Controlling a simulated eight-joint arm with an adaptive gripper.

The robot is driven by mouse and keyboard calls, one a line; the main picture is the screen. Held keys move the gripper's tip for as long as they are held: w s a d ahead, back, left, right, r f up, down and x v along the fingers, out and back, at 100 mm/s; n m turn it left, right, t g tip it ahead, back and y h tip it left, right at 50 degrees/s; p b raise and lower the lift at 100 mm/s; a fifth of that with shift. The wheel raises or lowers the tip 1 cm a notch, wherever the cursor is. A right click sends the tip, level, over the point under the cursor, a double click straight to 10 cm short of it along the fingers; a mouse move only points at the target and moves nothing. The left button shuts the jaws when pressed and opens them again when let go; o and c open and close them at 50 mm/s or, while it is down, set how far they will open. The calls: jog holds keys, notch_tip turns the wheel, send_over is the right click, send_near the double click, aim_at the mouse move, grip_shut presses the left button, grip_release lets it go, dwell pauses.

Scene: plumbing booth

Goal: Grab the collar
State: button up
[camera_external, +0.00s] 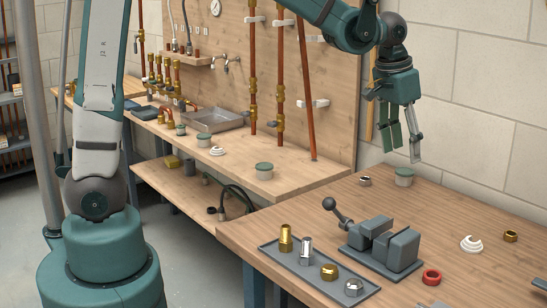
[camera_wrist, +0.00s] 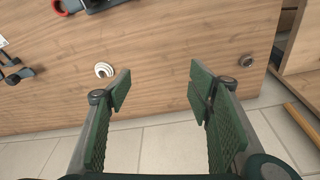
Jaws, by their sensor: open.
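Two ring-shaped parts on the near bench could be the collar, and I cannot tell which it is. A red ring (camera_external: 431,276) lies right of the vise, and shows at the top left of the wrist view (camera_wrist: 60,7). A small silvery ring (camera_external: 365,181) lies near the bench's far left corner. A small round metal part (camera_wrist: 246,61) right of the fingers in the wrist view looks like this silvery ring. My gripper (camera_external: 404,154) is open and empty above the back of the bench. Its fingers (camera_wrist: 160,88) are apart with nothing between them.
A grey vise (camera_external: 398,250) stands beside a tray (camera_external: 290,262) of several fittings. A white coil (camera_external: 471,244) and brass nut (camera_external: 510,236) lie at the right. A block wall (camera_external: 480,90) borders the bench.

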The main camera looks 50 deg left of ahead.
jog(key=w+d+f+m+g+p, duration=0.1)
jog(key=w+d+f+p, duration=0.35)
jog(key=d, duration=0.75)
jog(key=g+y+p, duration=0.1)
jog(key=p, duration=0.1)
send_near(472, 244)
jog(key=w+a+f, duration=0.1)
jog(key=w, duration=0.1)
jog(key=shift+w+a+m, duration=0.1)
jog(key=shift+m, duration=0.3)
jog(key=shift+f, duration=0.1)
jog(key=shift+f, duration=1.25)
jog(key=shift+f+b, duration=0.35)
jog(key=shift+f, duration=2.25)
jog(key=c, duration=0.9)
